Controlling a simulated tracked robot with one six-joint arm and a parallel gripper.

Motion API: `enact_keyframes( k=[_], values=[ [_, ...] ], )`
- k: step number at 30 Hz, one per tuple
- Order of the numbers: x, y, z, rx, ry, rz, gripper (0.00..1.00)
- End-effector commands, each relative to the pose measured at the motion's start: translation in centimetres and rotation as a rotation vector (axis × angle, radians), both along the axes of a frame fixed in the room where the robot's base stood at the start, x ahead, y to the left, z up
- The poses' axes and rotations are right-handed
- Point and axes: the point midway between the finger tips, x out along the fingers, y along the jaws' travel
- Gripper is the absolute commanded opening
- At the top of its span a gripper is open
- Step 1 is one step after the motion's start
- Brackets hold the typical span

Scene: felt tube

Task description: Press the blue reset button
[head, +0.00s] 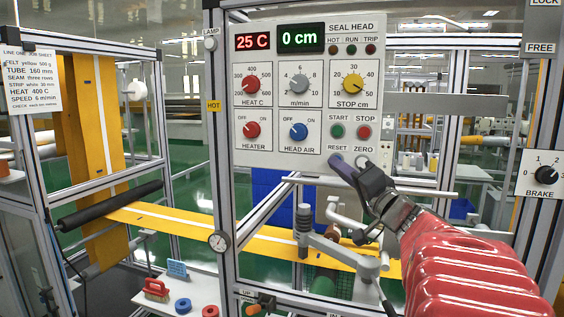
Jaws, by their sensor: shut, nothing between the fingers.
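The blue reset button (335,159) is at the bottom of the seal head panel (270,90), under the label RESET. Only its upper left part shows. My gripper (344,167) is shut and empty, reaching up from the lower right with its tip over the button's lower right part. I cannot tell whether the tip touches the button. The white zero button (362,162) is just right of the tip. The green start button (337,131) and red stop button (363,132) are above.
The panel also has the heat, speed and stop knobs, and the red heater knob (251,130) and blue head air knob (298,131). A metal bar (420,190) runs below the panel. The yellow felt strip (190,220) passes under it. A brake dial (544,173) is at right.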

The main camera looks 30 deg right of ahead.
Motion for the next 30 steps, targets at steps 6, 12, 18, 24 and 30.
enact_keyframes(
  k=[6, 12, 18, 24, 30],
  values=[
    [-0.4, 0.5, 0.0, -0.001, -0.001, 0.0, 0.0],
    [-0.4, 0.5, 0.0, -0.001, -0.001, 0.0, 0.0],
    [-0.6, 0.8, 0.0, -0.001, -0.001, 0.0, 0.0],
    [-1.5, 1.9, 0.1, -0.001, -0.001, 0.0, 0.0],
    [-2.4, 3.0, 0.1, -0.001, -0.001, 0.0, 0.0]
  ],
)
